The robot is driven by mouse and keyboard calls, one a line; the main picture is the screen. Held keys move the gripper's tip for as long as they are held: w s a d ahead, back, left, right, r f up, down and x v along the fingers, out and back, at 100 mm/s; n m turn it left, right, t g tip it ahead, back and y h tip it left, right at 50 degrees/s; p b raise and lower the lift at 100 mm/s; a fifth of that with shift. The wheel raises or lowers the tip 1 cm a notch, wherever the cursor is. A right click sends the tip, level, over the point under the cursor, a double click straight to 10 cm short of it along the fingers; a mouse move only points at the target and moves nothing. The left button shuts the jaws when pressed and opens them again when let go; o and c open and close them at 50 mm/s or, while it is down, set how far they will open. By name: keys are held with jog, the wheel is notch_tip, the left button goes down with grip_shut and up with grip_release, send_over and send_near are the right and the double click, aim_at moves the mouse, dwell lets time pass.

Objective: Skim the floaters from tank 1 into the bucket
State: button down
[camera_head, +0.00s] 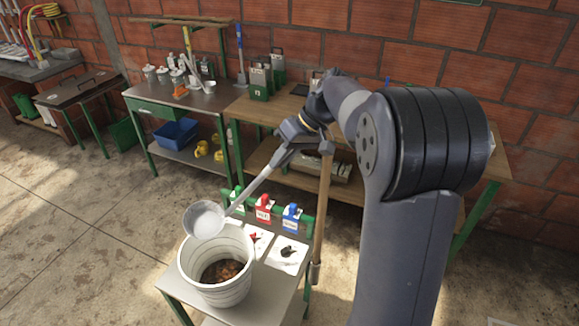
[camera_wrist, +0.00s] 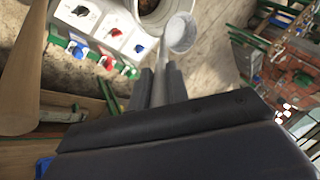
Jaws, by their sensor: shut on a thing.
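My gripper (camera_head: 297,134) is shut on the long grey handle of a skimmer (camera_head: 253,190). The handle runs down and to the left, and the round pale bowl sits at the bucket's far rim; I cannot tell whether it touches. No floaters can be made out in the bowl. In the wrist view the handle lies between my two fingers (camera_wrist: 160,85), with the bowl (camera_wrist: 181,34) ahead. The white ribbed bucket (camera_head: 217,294) stands upright on a small metal stand, with brown lumpy matter (camera_head: 221,271) in the bottom. I cannot identify tank 1 in either view.
Green, red and blue tagged clips (camera_head: 263,210) and white cards (camera_head: 288,253) are beside the bucket on the stand (camera_head: 262,311). A wooden pole (camera_head: 322,205) rises close to my gripper. Benches with cans and a blue bin (camera_head: 176,132) line the brick wall. Open floor lies left.

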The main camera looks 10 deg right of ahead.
jog(key=w+a+g+h, duration=0.1)
jog(key=w+a+g, duration=0.1)
jog(key=w, duration=0.5)
jog(key=shift+r+m+g, duration=0.15)
jog(key=shift+m+g, duration=0.25)
jog(key=shift+g, duration=0.2)
jog(key=shift+w, duration=0.1)
jog(key=shift+a, duration=0.1)
dwell(0.6)
